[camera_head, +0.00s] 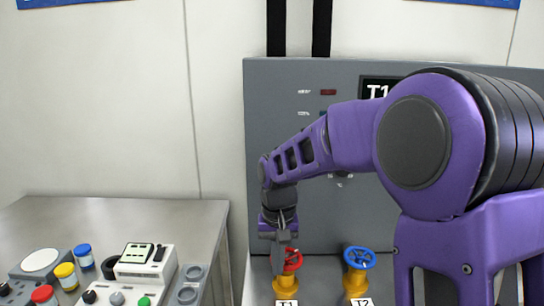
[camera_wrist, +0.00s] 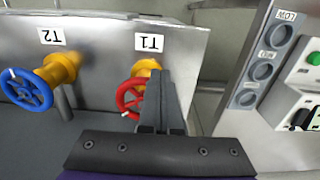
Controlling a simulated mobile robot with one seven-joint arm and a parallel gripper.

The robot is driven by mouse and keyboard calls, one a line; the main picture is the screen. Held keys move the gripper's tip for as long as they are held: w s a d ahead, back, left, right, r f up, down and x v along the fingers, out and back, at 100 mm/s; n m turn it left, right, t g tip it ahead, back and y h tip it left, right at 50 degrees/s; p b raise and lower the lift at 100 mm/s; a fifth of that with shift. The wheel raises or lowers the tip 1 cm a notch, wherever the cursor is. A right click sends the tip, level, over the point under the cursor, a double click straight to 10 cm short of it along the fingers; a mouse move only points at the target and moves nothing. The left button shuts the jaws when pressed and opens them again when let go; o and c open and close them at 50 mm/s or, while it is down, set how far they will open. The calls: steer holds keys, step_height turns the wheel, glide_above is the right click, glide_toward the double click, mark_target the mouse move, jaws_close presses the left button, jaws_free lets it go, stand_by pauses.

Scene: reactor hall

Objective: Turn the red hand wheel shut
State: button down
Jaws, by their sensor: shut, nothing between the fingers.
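The red hand wheel (camera_head: 293,260) sits on a yellow valve body labelled T1, in front of a grey cabinet. It also shows in the wrist view (camera_wrist: 124,98), where the labels appear upside down. My gripper (camera_head: 277,268) points down at the wheel's left side, fingers together and empty. In the wrist view my gripper's fingers (camera_wrist: 157,78) overlap the wheel's right part and hide some of its rim and the yellow body. I cannot tell whether the fingers touch the wheel.
A blue hand wheel (camera_head: 358,258) on a yellow valve labelled T2 stands to the right; it also shows in the wrist view (camera_wrist: 27,90). The grey cabinet (camera_head: 262,150) rises behind. At left, a metal table (camera_head: 130,215) holds jars, a meter and button boxes.

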stand_by(0.5)
step_height(320, 180, up, 6)
steer(key=p, duration=0.2)
steer(key=shift+s+a, duration=0.15)
steer(key=shift+s, duration=0.15)
steer(key=d+f+b, duration=0.4)
steer(key=f+b, duration=0.2)
steer(key=b, duration=0.5)
steer(key=shift+w+d, duration=0.15)
steer(key=shift+d, duration=0.2)
stand_by(0.3)
